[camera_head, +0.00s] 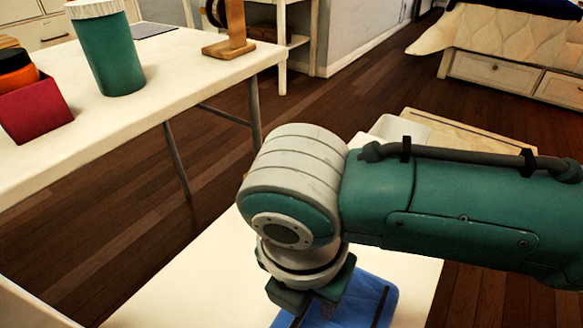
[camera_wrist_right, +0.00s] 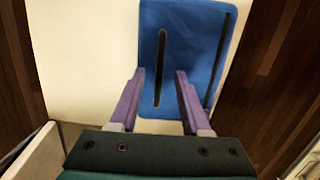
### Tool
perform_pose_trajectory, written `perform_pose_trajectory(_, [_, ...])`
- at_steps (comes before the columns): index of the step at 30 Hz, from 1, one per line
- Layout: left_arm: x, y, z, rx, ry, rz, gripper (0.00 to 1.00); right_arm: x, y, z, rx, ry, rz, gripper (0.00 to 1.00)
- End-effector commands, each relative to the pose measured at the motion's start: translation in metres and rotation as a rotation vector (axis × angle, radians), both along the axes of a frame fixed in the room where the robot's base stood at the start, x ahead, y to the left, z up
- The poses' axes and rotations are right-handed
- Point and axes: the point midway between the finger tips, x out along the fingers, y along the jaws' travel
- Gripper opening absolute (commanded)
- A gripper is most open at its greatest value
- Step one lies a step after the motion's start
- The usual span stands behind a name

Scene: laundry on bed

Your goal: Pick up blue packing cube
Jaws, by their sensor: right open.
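The blue packing cube (camera_head: 365,300) lies on a pale surface at the bottom of the head view, partly hidden behind my right gripper (camera_head: 312,304). In the right wrist view the blue packing cube (camera_wrist_right: 205,50) is a flat blue piece with a dark slot and a dark strip along its right side. My right gripper (camera_wrist_right: 157,74) is open, with its two purple fingers apart and pointing at the cube's near left part. Nothing shows between the fingers except the cube and pale surface beyond them. My left gripper is not in view.
The pale surface (camera_head: 190,290) under the cube has bare room to the left. A white table (camera_head: 150,110) at upper left holds a green canister (camera_head: 108,55), a red box (camera_head: 36,112) and a wooden stand (camera_head: 233,35). A bed with drawers (camera_head: 500,70) stands far right.

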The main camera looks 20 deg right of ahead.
Motion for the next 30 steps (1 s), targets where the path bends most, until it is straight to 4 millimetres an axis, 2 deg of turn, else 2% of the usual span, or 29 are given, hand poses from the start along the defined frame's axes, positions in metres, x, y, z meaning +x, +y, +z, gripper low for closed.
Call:
perform_pose_trajectory(6, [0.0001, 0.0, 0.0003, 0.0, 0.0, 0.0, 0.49, 0.0002, 0.0001, -0.0001, 0.001, -0.001, 0.0, 0.47])
perform_pose_trajectory(19, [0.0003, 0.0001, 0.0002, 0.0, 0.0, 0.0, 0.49, 0.0002, 0.0, -0.0001, 0.001, -0.001, 0.0, 0.0])
perform_pose_trajectory(30, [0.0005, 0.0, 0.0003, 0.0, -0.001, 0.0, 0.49, 0.0002, 0.0, -0.0001, 0.0, 0.0, 0.0, 0.0])
